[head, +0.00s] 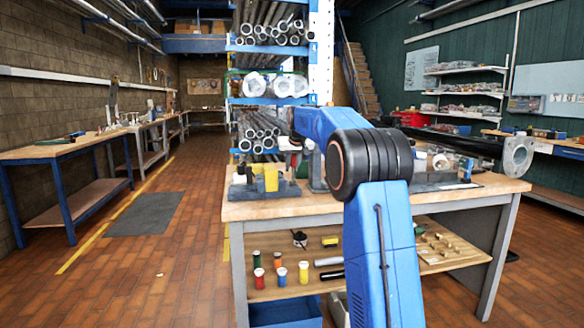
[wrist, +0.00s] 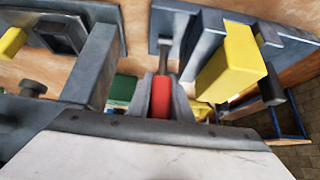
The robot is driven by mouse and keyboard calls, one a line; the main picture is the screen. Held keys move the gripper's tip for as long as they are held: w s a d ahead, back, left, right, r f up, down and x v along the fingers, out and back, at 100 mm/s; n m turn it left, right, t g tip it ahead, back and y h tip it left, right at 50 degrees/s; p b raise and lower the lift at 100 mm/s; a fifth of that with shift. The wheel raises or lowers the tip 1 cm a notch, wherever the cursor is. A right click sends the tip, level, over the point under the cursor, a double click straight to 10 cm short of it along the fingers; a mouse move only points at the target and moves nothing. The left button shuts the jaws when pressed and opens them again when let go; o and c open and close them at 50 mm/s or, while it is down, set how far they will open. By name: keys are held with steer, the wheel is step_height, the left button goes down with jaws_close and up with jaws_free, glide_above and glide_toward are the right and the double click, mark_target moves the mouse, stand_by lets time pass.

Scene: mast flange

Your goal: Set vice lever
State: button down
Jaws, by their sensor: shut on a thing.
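In the wrist view the vice lever (wrist: 161,97) shows as a red grip on a thin grey rod that runs up toward a grey metal base. My gripper (wrist: 163,90) is shut on the red grip, with one finger on each side of it. A yellow block (wrist: 231,62) sits on grey metal just right of the gripper, apart from it. A grey upright block (wrist: 91,65) stands to the left. In the head view my blue arm reaches over the bench; my fingers and the lever are not clear there.
The wooden workbench (head: 340,204) carries a grey fixture with yellow parts (head: 267,178) at its left end. A long dark pole with a grey flange (head: 517,157) sticks out at right. Colored containers (head: 281,276) stand on the lower shelf.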

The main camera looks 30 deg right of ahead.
steer(key=c, duration=1.6)
jaws_free()
steer(key=shift+s, duration=0.1)
steer(key=shift+r, duration=0.1)
steer(key=v, duration=1.7)
steer(key=shift+r, duration=0.1)
